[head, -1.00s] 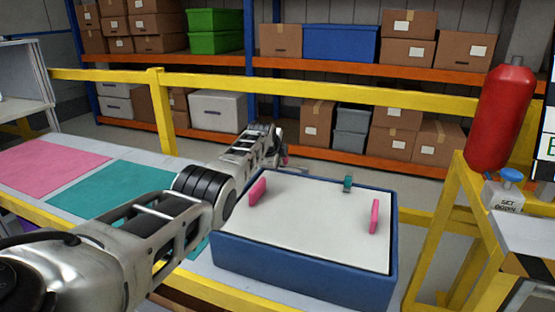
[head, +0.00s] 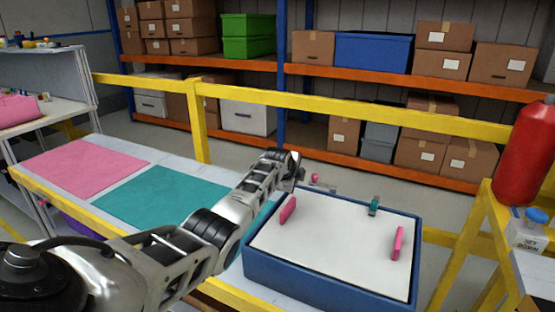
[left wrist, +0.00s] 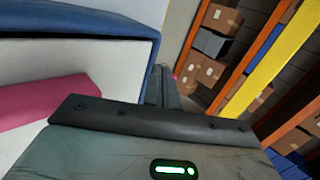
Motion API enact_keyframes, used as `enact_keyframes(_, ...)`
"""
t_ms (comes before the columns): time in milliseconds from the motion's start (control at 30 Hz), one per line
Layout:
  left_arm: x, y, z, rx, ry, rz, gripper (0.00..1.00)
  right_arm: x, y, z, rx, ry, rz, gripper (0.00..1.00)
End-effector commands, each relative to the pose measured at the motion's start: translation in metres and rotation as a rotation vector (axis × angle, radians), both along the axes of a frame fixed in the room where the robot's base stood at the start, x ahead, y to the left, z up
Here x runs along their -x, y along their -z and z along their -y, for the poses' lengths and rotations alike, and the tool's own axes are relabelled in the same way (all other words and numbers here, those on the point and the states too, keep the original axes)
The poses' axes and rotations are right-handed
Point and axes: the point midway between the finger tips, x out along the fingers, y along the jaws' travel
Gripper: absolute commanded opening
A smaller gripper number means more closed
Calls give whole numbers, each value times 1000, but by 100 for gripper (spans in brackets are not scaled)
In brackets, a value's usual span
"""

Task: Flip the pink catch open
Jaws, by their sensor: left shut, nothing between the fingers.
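A blue box (head: 330,283) with a white top (head: 335,240) stands on the bench in the head view. Two upright pink tabs, the left one (head: 288,209) and the right one (head: 398,243), stand on it. A teal catch (head: 374,205) is at its back edge. A small pink piece (head: 315,178) shows by the back left corner; I cannot tell its full shape. My left gripper (left wrist: 164,86) is shut and empty by that corner, its fingers partly hidden. The left pink tab looms large in the left wrist view (left wrist: 45,100). My right gripper is not in view.
Pink (head: 85,165) and teal (head: 160,197) mats lie on the bench to the left. A yellow rail (head: 340,109) runs behind the bench. A red cylinder (head: 525,155) stands on a yellow frame at the right.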

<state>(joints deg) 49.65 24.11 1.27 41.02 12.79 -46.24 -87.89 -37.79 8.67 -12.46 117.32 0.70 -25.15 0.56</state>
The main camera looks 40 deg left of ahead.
Motion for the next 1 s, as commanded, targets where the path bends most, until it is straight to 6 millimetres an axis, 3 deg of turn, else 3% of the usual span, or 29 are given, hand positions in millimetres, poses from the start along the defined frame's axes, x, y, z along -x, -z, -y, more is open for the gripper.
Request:
enact_keyframes(300,36,-33,-6,-3,-2,1,0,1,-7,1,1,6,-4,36)
enact_keyframes(500,50,-45,-7,-1,-2,1,0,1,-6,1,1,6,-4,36)
enact_keyframes(1000,53,-49,-7,0,-3,1,0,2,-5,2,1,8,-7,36)
